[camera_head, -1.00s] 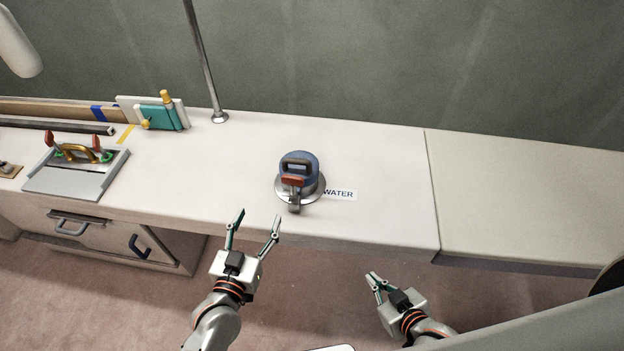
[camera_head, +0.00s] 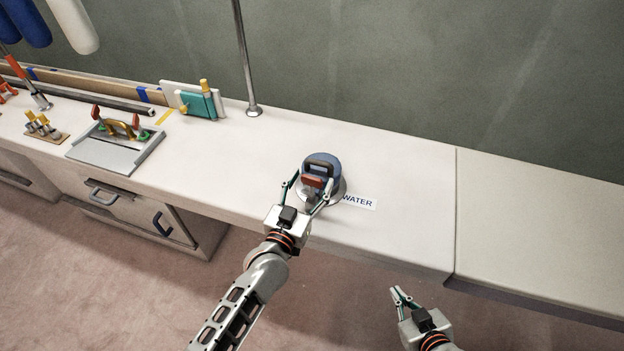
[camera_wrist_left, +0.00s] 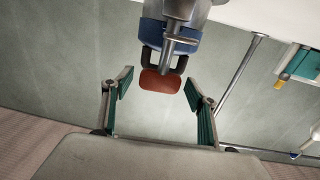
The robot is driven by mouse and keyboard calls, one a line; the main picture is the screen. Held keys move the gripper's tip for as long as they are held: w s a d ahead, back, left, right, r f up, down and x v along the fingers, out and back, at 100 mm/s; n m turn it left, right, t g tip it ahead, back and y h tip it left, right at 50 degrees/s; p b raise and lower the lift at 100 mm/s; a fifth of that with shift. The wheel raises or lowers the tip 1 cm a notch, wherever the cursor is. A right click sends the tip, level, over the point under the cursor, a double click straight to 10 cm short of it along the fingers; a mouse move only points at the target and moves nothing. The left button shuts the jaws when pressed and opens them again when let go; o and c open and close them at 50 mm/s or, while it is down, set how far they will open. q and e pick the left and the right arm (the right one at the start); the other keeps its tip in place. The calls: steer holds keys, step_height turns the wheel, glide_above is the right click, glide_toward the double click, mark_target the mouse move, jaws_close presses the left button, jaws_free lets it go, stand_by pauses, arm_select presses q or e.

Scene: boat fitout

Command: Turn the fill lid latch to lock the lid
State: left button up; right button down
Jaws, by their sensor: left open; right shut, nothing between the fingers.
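The fill lid (camera_head: 325,164) is a blue round cap with a dark handle on a metal flange (camera_head: 340,192) on the counter. Its latch has a red-brown tab (camera_head: 312,181) at the front of the lid. My left gripper (camera_head: 306,192) is open, with its fingers on either side of the latch in the head view. In the left wrist view the red latch tab (camera_wrist_left: 161,80) shows between and beyond the open fingers (camera_wrist_left: 158,95), with the blue lid (camera_wrist_left: 152,33) behind it. No contact is visible there. My right gripper (camera_head: 402,297) is shut and empty, in front of the counter.
A "WATER" label (camera_head: 358,201) lies right of the lid. A metal pole (camera_head: 243,60) stands behind on the counter (camera_head: 400,190). At left are a grey tray with handled clamps (camera_head: 110,154) and a teal block (camera_head: 196,104). The counter around the lid is clear.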

arm_select(q)
steer(key=shift+w+d, duration=0.15)
steer(key=shift+w, duration=0.25)
steer(key=c, duration=1.1)
steer(key=shift+c, duration=0.2)
